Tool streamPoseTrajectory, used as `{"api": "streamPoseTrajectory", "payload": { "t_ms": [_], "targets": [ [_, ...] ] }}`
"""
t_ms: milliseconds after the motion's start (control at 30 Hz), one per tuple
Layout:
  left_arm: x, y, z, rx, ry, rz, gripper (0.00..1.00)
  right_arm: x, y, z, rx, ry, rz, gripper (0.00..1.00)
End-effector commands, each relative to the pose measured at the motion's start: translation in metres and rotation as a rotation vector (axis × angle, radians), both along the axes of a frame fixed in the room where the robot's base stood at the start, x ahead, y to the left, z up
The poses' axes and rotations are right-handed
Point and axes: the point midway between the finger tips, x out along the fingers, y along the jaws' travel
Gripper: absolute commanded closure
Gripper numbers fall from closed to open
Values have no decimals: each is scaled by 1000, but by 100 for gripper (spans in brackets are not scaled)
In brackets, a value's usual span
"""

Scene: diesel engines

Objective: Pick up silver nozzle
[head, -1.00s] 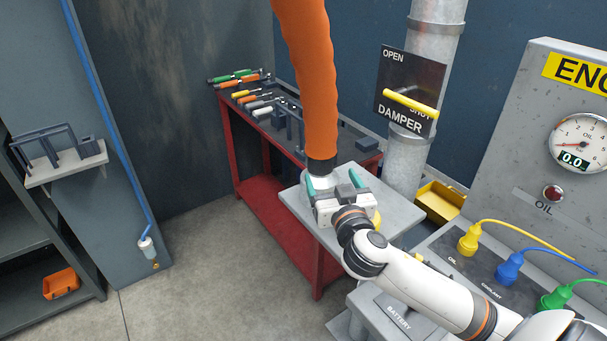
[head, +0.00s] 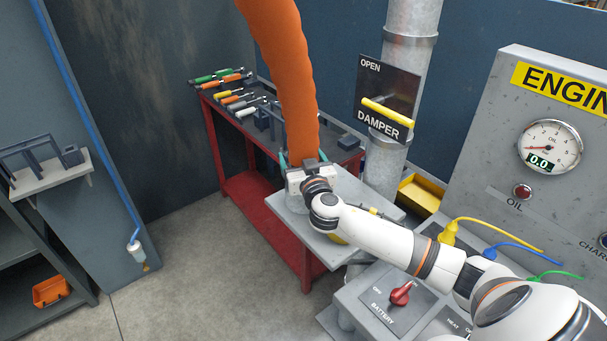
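An orange hose (head: 285,80) hangs from above and its lower end stands at a grey shelf plate. The silver nozzle at that end is mostly hidden behind my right gripper; a grey part (head: 298,201) that looks like its lower edge shows below the gripper. My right gripper (head: 302,158) reaches in from the right, pointing away from me. Its teal fingertips are wide apart, one on each side of the hose's lower end. Contact with the nozzle cannot be seen. My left gripper is not in view.
A red bench (head: 270,200) with several tools stands behind the grey plate (head: 365,205). A vertical pipe (head: 385,165) with a yellow damper handle (head: 387,112) is to the right. The battery box (head: 378,300) and engine panel (head: 480,130) stand under and beside my arm.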

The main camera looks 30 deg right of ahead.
Motion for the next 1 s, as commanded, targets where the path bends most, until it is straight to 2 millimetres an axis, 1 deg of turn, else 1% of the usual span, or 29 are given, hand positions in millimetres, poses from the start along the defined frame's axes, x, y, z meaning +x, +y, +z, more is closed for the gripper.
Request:
{"api": "streamPoseTrajectory", "payload": {
  "t_ms": [167,267,500,567,833,933,1000],
  "targets": [
    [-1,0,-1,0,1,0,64,0,0,-1,0,1,0,19],
    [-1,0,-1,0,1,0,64,0,0,-1,0,1,0,33],
    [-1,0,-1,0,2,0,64,0,0,-1,0,1,0,73],
    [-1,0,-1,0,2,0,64,0,0,-1,0,1,0,81],
    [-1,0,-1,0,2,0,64,0,0,4,-1,-4,0,81],
    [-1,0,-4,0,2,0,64,0,0,15,-1,-6,-2,81],
    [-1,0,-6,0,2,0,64,0,0,28,0,-7,1,81]
  ]
}}
